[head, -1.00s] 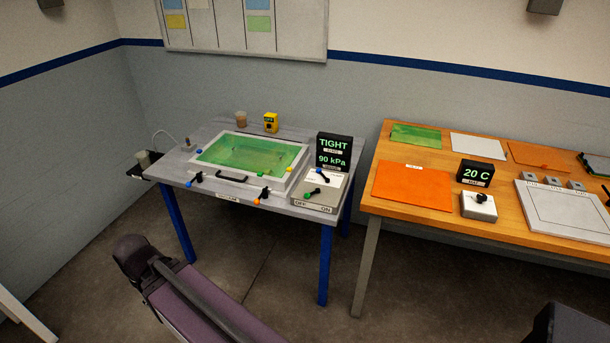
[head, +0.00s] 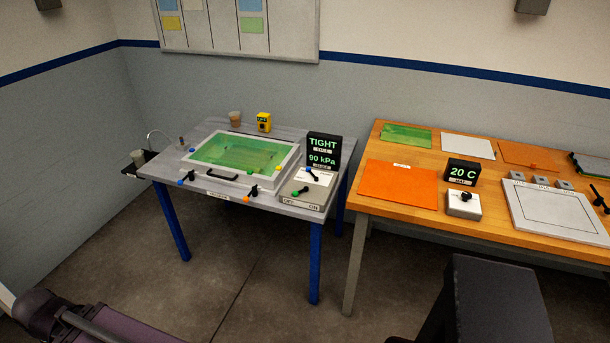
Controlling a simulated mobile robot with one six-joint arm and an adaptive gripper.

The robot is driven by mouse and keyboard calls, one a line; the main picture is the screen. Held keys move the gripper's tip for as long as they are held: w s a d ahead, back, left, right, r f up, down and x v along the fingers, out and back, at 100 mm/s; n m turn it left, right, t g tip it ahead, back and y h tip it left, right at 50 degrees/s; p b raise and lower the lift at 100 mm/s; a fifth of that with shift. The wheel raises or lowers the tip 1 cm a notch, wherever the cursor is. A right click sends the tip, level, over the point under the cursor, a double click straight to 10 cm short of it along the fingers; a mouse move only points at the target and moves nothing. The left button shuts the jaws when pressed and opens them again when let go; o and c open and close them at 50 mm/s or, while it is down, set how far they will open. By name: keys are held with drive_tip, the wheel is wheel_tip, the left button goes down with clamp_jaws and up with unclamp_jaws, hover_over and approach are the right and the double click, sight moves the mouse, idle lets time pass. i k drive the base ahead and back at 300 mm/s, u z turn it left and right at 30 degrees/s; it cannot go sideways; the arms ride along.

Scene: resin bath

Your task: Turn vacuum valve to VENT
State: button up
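A grey control box (head: 303,204) stands at the front right corner of the grey table. Its upper panel has a black lever with a blue knob (head: 309,173); I cannot read the labels there, so which position is VENT is unclear. Below it, a lever with a green knob (head: 297,194) sits above OFF and ON labels, its green end toward OFF. A black display (head: 323,151) behind reads TIGHT and 90 kPa. My gripper is not in view; only a purple arm link of mine shows at the lower left.
A white-framed bath (head: 240,153) with green contents stands left of the box, with a black handle and coloured-knob clamps. A yellow device (head: 264,122) and a cup (head: 235,117) stand behind. An orange bench (head: 452,220) stands right, across a gap.

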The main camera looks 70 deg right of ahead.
sight(308, 169)
drive_tip(key=u, duration=0.15)
drive_tip(key=k, duration=1.15)
drive_tip(key=z, duration=2.3)
drive_tip(key=i, duration=0.45)
drive_tip(key=u, duration=0.35)
